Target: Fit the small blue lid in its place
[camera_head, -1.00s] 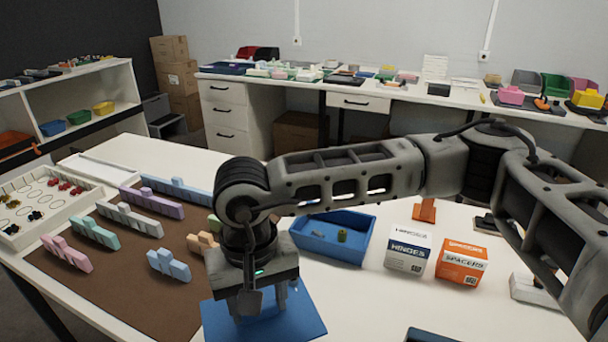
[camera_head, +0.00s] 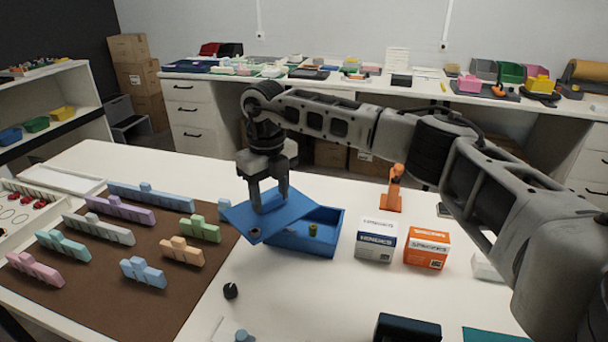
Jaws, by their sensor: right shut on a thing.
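My right gripper (camera_head: 264,206) is shut on a flat blue lid (camera_head: 288,220) and holds it tilted, at the left end of a blue open box (camera_head: 327,228). The lid covers the left part of the box from this view. I cannot tell whether lid and box touch. Inside the box a small green and yellowish piece (camera_head: 313,230) shows. My left gripper is not in view.
A white and blue carton (camera_head: 376,240) and an orange carton (camera_head: 427,248) stand right of the box. An orange stand (camera_head: 393,190) is behind them. A brown mat (camera_head: 110,262) with several coloured blocks lies left. A black knob (camera_head: 230,291) and a dark box (camera_head: 407,327) are in front.

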